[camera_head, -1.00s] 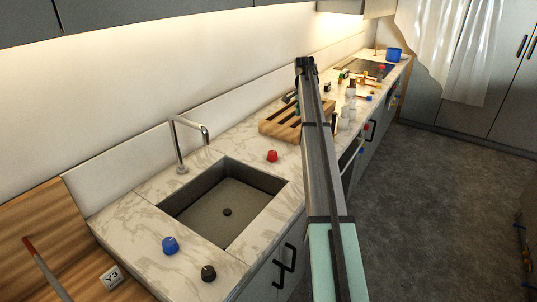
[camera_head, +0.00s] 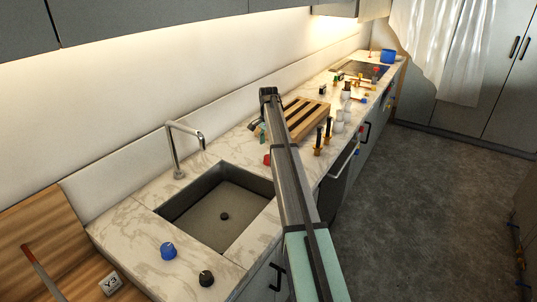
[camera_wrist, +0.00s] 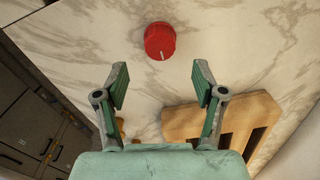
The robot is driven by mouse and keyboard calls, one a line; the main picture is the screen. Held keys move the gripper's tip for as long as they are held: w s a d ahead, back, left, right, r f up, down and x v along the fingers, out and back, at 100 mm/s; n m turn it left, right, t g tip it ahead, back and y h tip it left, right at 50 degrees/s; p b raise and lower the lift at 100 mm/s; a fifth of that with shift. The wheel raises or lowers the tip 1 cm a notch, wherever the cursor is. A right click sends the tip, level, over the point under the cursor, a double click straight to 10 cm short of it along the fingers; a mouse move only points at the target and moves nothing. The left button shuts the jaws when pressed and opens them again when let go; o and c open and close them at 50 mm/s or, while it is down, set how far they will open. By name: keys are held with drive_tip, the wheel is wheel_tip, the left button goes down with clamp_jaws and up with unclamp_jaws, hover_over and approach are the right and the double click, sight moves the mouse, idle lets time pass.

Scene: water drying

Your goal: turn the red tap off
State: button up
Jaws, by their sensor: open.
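The red tap knob (camera_wrist: 160,41) stands on the marble counter in the wrist view, just beyond and between my fingertips. In the head view the red tap (camera_head: 267,159) is mostly hidden behind my arm, at the far right corner of the sink (camera_head: 226,213). My gripper (camera_wrist: 160,85) is open and empty, with its fingers apart and not touching the knob. In the head view my gripper (camera_head: 257,130) is partly hidden at the end of my arm, over the counter near the red tap.
A slotted wooden rack (camera_head: 306,115) lies beside my gripper; it also shows in the wrist view (camera_wrist: 190,121). A blue knob (camera_head: 168,251) and a black knob (camera_head: 206,278) stand in front of the sink. A curved faucet (camera_head: 178,150) rises behind it. Several bottles stand further right.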

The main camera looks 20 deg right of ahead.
sight(269, 156)
wheel_tip(269, 156, down, 7)
drive_tip(key=shift+r+p, duration=0.1)
drive_tip(key=shift+p, duration=0.7)
drive_tip(key=shift+c, duration=0.4)
drive_tip(key=c, duration=1.1)
